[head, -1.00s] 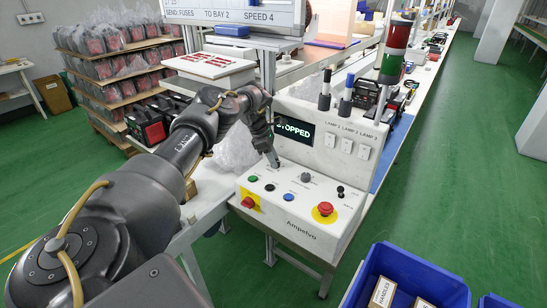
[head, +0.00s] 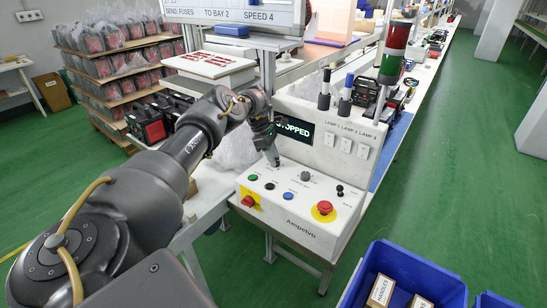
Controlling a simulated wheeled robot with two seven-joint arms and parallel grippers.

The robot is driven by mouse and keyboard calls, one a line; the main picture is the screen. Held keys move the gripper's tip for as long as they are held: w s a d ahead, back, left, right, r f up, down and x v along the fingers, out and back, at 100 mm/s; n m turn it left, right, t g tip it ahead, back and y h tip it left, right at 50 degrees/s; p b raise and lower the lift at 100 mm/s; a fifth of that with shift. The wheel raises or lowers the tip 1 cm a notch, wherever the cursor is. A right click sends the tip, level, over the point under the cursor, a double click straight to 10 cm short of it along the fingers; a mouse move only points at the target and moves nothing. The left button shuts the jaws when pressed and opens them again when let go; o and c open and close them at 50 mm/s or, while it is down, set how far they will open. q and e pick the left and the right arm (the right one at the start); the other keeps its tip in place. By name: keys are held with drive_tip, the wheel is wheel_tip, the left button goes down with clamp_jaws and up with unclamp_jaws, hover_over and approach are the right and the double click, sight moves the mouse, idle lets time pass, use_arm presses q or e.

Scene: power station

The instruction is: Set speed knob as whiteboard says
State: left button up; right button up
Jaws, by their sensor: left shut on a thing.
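The whiteboard (head: 228,14) at the top reads "SEND: FUSES", "TO BAY 2" and "SPEED 4"; its top is cut off. The white control console (head: 300,215) stands in the middle, and its display (head: 296,130) reads "STOPPED". My left gripper (head: 275,163) points down at the back left of the console's sloping panel. It is shut on the speed knob there, which the fingers hide, so its setting cannot be read. Another dark grey knob (head: 305,176) sits free to the right of the fingers. My right gripper is out of view.
Green (head: 253,178), black and blue (head: 288,197) buttons and a red emergency stop (head: 324,208) lie near the gripper. A lamp tower (head: 393,55) rises behind the console. Blue bins (head: 440,275) stand at the lower right. The green floor at right is clear.

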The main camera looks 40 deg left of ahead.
sight(278, 160)
use_arm(q)
drive_tip(key=o, duration=1)
drive_tip(key=shift+f, duration=0.1)
drive_tip(key=shift+c, duration=0.2)
drive_tip(key=shift+r, duration=0.4)
wheel_tip(278, 160, up, 3)
drive_tip(key=shift+f, duration=0.15)
drive_tip(key=s+d+r+b, duration=0.3)
drive_tip(key=s+d+r, duration=0.6)
drive_tip(key=s, duration=0.1)
drive_tip(key=shift+s+r, duration=0.25)
drive_tip(key=shift+s, duration=0.1)
